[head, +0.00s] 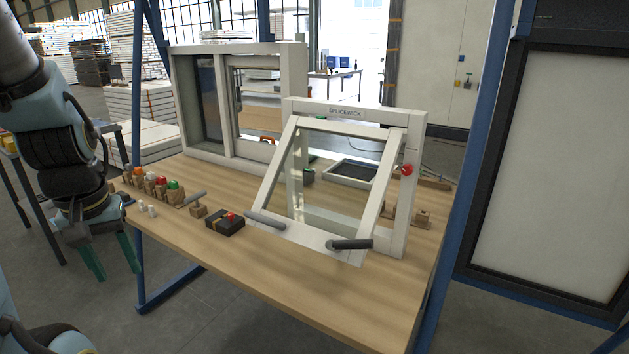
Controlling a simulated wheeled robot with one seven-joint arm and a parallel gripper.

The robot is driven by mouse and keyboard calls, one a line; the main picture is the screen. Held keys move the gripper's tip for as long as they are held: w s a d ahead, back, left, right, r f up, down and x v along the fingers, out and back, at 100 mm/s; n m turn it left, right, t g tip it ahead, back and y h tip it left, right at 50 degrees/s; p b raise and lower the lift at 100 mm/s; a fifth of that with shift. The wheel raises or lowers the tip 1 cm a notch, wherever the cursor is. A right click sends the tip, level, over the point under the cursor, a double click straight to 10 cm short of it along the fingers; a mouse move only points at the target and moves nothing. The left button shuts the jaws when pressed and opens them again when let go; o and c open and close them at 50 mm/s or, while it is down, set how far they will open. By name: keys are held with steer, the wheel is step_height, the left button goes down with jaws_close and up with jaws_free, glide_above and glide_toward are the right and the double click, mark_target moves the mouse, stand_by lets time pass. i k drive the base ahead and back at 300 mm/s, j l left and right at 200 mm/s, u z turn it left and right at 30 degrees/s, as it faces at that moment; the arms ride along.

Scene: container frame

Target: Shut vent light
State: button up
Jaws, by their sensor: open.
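The vent light is a white-framed glazed sash (273,174), hinged near the top of an upright white frame (412,190) on the wooden bench. The sash stands tilted open, its lower edge swung out towards the front of the bench. Two dark grey handles sit on its lower rail, a left one (266,220) and a right one (351,244). A red knob (407,169) is on the frame's right post. My gripper (110,277) hangs at the left, off the bench's left end, pointing down with its green fingers apart and empty, well away from the sash.
A larger white sliding window (240,100) stands at the back left of the bench (300,290). Several coloured-capped blocks (160,187) and a black box with a red button (225,222) lie at the front left. Blue posts (487,150) flank the bench. The front right bench top is clear.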

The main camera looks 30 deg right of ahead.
mark_target(314, 238)
steer(key=z, duration=1.1)
